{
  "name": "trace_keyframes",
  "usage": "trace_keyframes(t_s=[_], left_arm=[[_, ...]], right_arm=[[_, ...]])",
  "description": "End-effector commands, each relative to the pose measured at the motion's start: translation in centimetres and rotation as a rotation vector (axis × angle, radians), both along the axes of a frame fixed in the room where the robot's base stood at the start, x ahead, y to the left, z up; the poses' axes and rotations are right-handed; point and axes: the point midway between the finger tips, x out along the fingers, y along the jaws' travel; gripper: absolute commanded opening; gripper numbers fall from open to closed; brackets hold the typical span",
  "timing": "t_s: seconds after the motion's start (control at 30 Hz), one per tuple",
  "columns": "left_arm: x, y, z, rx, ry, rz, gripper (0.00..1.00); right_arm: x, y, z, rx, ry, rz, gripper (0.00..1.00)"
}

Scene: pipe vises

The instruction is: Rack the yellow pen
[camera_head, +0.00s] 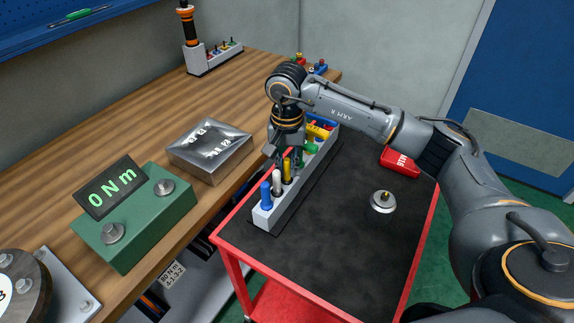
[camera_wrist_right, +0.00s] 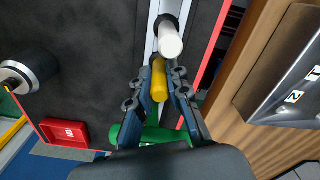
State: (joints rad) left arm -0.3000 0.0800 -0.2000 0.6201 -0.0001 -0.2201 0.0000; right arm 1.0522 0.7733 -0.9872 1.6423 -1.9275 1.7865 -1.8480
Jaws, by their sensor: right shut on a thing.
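The yellow pen (camera_head: 287,168) stands near-upright in line with the rack's row, between the white pen (camera_head: 277,182) and the green pen (camera_head: 309,148). My right gripper (camera_head: 281,158) points down over the rack (camera_head: 280,213) and is shut on the yellow pen. In the right wrist view the two fingers (camera_wrist_right: 166,78) lie on either side of the yellow pen (camera_wrist_right: 159,85), with the white pen (camera_wrist_right: 170,40) just beyond. I cannot tell how deep the yellow pen sits; its lower end is hidden. My left gripper is not in view.
The rack stands on a red-edged cart (camera_head: 345,235) with a dark top. A blue pen (camera_head: 266,195) fills its near end. A red box (camera_head: 400,162) and a round metal piece (camera_head: 383,201) lie to the right. The wooden bench (camera_head: 105,165) is at left.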

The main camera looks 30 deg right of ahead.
Motion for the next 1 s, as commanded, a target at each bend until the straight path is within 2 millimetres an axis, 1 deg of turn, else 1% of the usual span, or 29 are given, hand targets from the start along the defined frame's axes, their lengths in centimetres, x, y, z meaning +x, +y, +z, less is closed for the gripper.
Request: trace_keyframes(t_s=[0.03, 0.43, 0.47, 0.5, 0.57, 0.6, 0.87, 1.0], left_arm=[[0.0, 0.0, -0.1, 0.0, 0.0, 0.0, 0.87], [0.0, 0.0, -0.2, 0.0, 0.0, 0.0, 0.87], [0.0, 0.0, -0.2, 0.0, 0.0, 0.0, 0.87], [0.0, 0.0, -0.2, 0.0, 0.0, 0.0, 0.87], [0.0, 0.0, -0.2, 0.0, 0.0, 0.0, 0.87], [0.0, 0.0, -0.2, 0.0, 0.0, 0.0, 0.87], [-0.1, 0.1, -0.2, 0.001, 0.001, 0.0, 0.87], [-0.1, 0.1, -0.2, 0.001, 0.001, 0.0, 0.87]], right_arm=[[-0.2, 0.0, -0.4, -0.001, 0.008, 0.002, 0.0], [-0.3, 0.0, -0.5, -0.002, 0.011, 0.002, 0.0], [-0.3, 0.0, -0.5, -0.002, 0.011, 0.002, 0.19], [-0.3, 0.0, -0.5, -0.002, 0.011, 0.002, 0.27], [-0.2, 0.0, -0.5, -0.002, 0.01, 0.002, 0.39], [-0.2, 0.0, -0.4, -0.001, 0.009, 0.002, 0.43], [-0.1, 0.0, -0.2, 0.0, 0.005, 0.001, 0.43], [0.0, 0.0, 0.7, -0.001, 0.002, 0.001, 0.43]])
